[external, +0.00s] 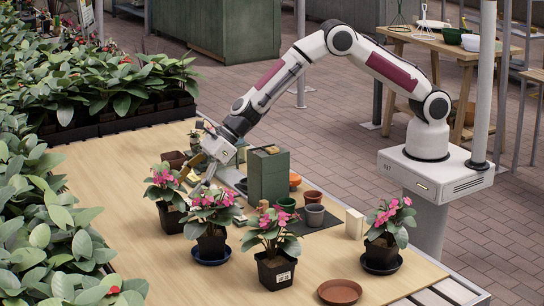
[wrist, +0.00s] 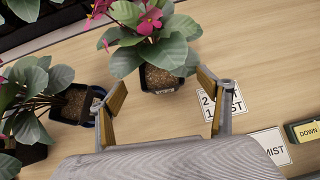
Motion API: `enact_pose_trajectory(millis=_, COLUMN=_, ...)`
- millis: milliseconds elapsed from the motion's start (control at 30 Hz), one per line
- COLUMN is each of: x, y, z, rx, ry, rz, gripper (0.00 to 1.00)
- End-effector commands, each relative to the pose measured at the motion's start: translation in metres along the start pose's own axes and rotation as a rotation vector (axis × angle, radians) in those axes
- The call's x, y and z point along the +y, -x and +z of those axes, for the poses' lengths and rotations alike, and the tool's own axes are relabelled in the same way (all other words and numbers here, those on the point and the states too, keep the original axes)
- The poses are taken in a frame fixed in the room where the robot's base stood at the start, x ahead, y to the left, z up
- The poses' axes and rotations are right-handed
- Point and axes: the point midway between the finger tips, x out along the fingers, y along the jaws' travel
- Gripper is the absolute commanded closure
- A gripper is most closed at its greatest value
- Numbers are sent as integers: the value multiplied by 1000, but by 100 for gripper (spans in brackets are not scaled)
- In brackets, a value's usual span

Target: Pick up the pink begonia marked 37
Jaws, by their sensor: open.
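Several pink begonias in dark pots stand on the wooden table: one at the back left (external: 163,190), one beside it (external: 211,215), one at the front (external: 271,240) and one at the right (external: 387,222). The front pot has a white label too small to read surely; I cannot tell which plant is marked 37. My gripper (external: 192,176) is open and empty, just behind the two left plants. In the wrist view a potted begonia (wrist: 160,78) lies ahead between the open fingers (wrist: 158,84), apart from them. Its label is unreadable. Another begonia (wrist: 72,103) is at the left.
A green box (external: 268,175) stands just right of my gripper, with small pots (external: 314,214) near it. A terracotta saucer (external: 340,291) lies at the front. Dense leafy plants (external: 50,240) line the left edge. Printed cards (wrist: 222,104) lie right of the fingers.

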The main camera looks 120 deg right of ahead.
Motion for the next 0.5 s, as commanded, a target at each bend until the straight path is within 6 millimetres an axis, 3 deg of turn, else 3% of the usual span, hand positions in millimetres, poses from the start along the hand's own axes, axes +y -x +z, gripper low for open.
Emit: enact_pose_trajectory(millis=500, x=1, y=-22, z=0, rx=0, ry=3, rz=1, gripper=22)
